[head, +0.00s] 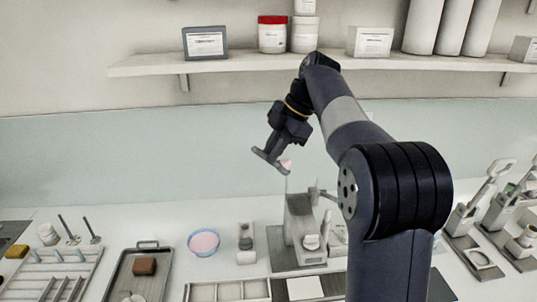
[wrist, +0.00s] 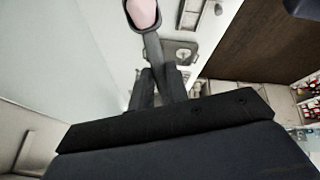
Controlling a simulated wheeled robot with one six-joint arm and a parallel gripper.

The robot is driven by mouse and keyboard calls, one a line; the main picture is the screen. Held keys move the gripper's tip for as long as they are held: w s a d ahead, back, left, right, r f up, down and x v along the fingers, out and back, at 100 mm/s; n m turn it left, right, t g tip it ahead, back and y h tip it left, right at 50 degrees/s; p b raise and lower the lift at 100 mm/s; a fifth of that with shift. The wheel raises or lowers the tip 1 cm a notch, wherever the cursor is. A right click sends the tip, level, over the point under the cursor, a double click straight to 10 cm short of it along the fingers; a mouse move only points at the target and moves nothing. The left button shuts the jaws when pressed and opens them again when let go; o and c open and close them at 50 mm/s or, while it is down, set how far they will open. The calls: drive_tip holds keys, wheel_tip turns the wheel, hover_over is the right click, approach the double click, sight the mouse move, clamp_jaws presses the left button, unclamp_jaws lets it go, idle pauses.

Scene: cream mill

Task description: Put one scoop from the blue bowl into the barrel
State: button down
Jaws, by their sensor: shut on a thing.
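My gripper (head: 272,151) is raised above the bench, left of the upper arm. It is shut on the handle of a dark grey scoop (wrist: 154,49). Pink material (wrist: 143,13) lies in the scoop's head in the wrist view, and a bit of pink shows in the head view (head: 286,163). The blue bowl (head: 190,246) stands on the bench below and left of the gripper, with pink material inside. A pale grey mill (head: 299,217) stands below the scoop, apart from it. I cannot tell for certain which part is the barrel.
A wall shelf (head: 230,67) with jars and boxes runs behind the arm. A tray (head: 125,285) with a brown block and a divided rack (head: 45,275) are at left. A small grey stand (head: 246,240) is between bowl and mill. Tool holders (head: 462,219) stand at right.

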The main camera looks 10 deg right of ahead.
drive_tip(key=shift+s+d+f, duration=0.15)
drive_tip(key=shift+d+f, duration=0.4)
drive_tip(key=shift+f, duration=0.3)
drive_tip(key=shift+s+d+f, duration=0.15)
drive_tip(key=shift+d+f, duration=0.35)
drive_tip(key=shift+f, duration=0.3)
drive_tip(key=shift+s+a, duration=0.15)
drive_tip(key=shift+a, duration=0.1)
idle(0.9)
drive_tip(key=shift+r, duration=0.1)
drive_tip(key=shift+r, duration=2.95)
